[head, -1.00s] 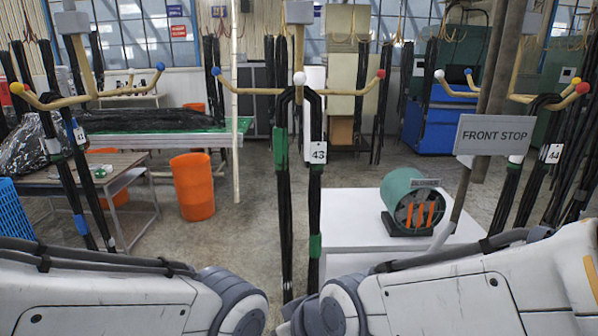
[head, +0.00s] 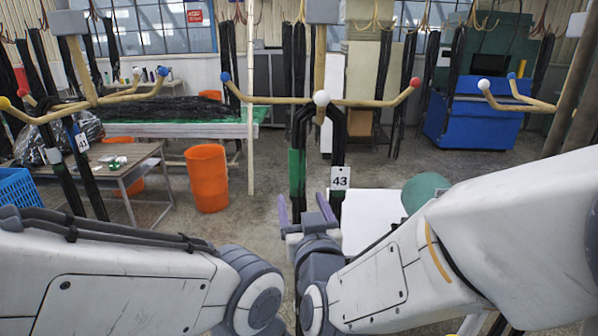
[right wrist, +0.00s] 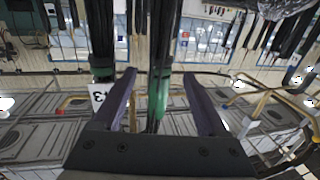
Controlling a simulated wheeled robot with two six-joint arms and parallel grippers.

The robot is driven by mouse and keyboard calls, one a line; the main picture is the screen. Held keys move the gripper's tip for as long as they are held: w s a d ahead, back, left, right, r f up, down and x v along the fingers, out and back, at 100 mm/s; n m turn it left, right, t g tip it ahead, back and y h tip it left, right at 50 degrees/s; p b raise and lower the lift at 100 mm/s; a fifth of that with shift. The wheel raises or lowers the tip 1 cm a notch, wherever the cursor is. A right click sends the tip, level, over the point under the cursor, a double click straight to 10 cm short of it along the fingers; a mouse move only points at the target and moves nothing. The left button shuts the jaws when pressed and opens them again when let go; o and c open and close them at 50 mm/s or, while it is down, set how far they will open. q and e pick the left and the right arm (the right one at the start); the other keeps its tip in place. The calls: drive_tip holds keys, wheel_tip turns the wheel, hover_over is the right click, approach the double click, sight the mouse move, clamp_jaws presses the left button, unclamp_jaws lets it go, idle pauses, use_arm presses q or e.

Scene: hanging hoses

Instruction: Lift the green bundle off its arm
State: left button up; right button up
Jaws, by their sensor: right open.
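The green bundle is a set of black hoses with green tape (head: 297,172) and a white tag 43 (head: 340,178). It hangs over the middle arm of the centre rack, just below that arm's white ball end (head: 321,98). My right gripper (head: 305,203) is open and empty, fingers up, in front of the bundle's lower part. In the right wrist view, the green-taped strand (right wrist: 158,97) shows between the open fingers, and the tag (right wrist: 98,96) lies left of them. Depth between fingers and hoses is unclear. My left gripper is out of view.
The centre rack has side arms with a blue ball (head: 225,77) and a red ball (head: 415,82). Another bundle, tagged 41 (head: 82,142), hangs at left. A white table (head: 380,215) stands behind my right arm, with a green drum (head: 425,190) partly hidden. An orange bin (head: 206,178) stands left.

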drive_tip(key=p+x, duration=0.3)
drive_tip(key=x, duration=0.4)
drive_tip(key=shift+w, duration=0.25)
drive_tip(key=shift+w+a+p, duration=0.15)
drive_tip(key=shift+w+p, duration=0.2)
drive_tip(key=shift+w, duration=0.1)
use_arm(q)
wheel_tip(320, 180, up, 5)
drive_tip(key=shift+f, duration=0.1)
use_arm(e)
clamp_jaws()
idle(0.4)
idle(2.0)
